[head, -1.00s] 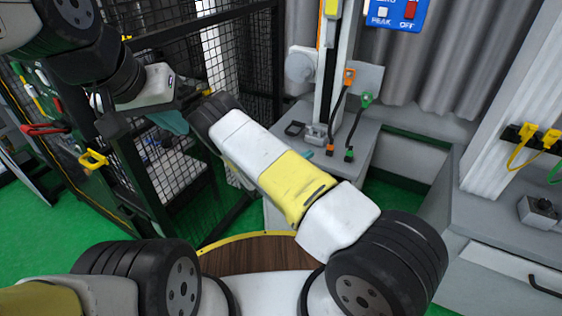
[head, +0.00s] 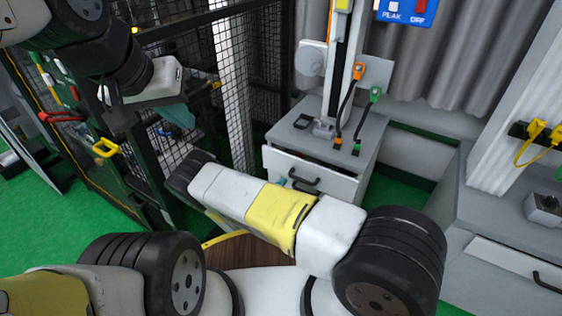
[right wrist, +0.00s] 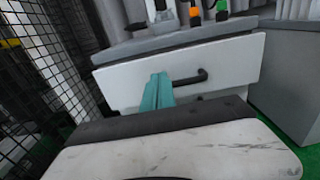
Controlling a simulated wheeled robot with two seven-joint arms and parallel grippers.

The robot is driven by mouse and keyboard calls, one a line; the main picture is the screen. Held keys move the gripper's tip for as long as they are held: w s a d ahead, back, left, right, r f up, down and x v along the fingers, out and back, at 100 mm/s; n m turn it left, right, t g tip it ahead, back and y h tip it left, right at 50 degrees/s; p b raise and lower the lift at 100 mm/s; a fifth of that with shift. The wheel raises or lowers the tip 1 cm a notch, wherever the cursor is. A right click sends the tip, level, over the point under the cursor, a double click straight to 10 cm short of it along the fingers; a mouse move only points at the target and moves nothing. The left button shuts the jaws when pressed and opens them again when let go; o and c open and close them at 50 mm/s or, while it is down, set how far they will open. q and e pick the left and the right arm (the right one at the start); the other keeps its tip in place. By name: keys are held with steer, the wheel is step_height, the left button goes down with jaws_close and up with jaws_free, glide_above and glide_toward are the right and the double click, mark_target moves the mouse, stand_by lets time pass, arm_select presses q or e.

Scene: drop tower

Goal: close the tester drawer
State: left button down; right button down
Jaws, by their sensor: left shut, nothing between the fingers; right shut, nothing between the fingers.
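The tester drawer (head: 328,184) is the white front with a black bar handle (head: 304,179) in the grey cabinet below the tester. A dark gap along its top edge shows it standing out a little from the cabinet. It fills the middle of the right wrist view (right wrist: 225,62). My right gripper (right wrist: 156,90) is shut and empty, its teal fingers in front of the drawer face, just left of the handle. I cannot tell whether they touch it. In the head view my forearm hides most of this gripper. My left gripper (head: 178,114) is shut and empty by the mesh cage.
The tester column (head: 341,65) stands on the cabinet top with orange and green cable clips. A black mesh cage (head: 235,80) is close on the left. A grey bench (head: 490,215) stands at the right, with green floor between it and the cabinet.

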mark_target(299, 162)
steer(key=x, duration=1.1)
steer(key=shift+w+d, duration=0.2)
steer(key=shift+w, duration=0.05)
steer(key=shift+w, duration=0.1)
